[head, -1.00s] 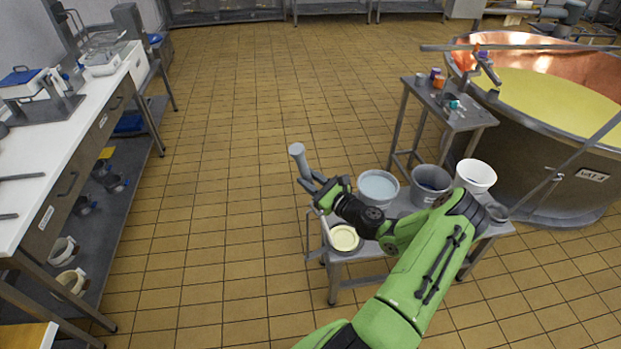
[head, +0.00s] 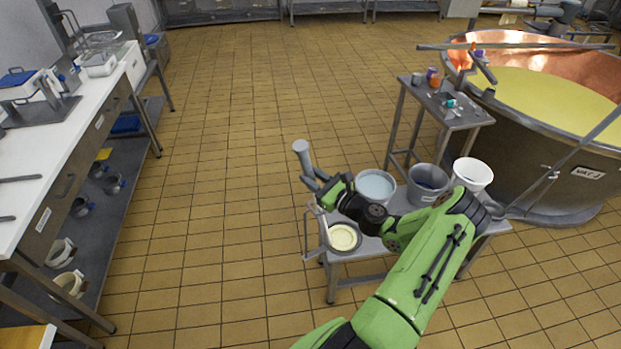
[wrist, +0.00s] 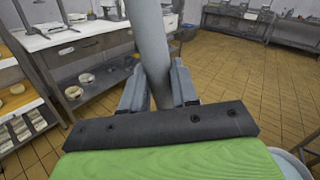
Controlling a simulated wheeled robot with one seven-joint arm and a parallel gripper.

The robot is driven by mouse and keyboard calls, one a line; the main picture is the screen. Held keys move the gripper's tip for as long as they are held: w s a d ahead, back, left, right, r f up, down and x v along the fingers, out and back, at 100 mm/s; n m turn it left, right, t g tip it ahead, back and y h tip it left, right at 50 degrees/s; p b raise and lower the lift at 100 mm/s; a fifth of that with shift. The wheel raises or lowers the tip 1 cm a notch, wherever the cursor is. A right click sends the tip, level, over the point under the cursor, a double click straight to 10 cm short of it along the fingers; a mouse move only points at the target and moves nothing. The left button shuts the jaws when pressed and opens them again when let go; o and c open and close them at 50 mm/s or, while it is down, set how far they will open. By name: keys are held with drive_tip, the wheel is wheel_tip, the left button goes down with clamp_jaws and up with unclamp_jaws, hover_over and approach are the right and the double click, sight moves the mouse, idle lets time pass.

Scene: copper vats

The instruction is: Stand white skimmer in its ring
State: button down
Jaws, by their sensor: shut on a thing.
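My gripper (head: 316,182) is shut on a pale grey rod-like handle (head: 303,155). It holds the handle up in the air, slightly tilted, left of and above the low bench (head: 365,252). In the wrist view the handle (wrist: 147,38) runs up between the two fingers (wrist: 158,88). The handle's upper end is wider. Its lower part is hidden by my gripper, and I cannot tell whether it is the white skimmer. A thin grey wire frame (head: 306,232) stands at the bench's left end. I cannot make out a ring for certain.
A pot with pale yellow contents (head: 343,238) stands at the bench's left end, a thin white piece beside its rim. A pale bucket (head: 375,184), a grey bucket (head: 427,184) and a white bucket (head: 473,174) stand behind my arm.

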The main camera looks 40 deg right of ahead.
drive_tip(key=c, duration=0.8)
unclamp_jaws()
drive_tip(key=shift+d, duration=0.15)
drive_tip(key=s, duration=0.5)
drive_tip(key=s+b, duration=0.1)
drive_tip(key=s, duration=1)
drive_tip(key=shift+d+f, duration=0.2)
drive_tip(key=shift+d, duration=0.05)
drive_tip(key=shift+w, duration=0.15)
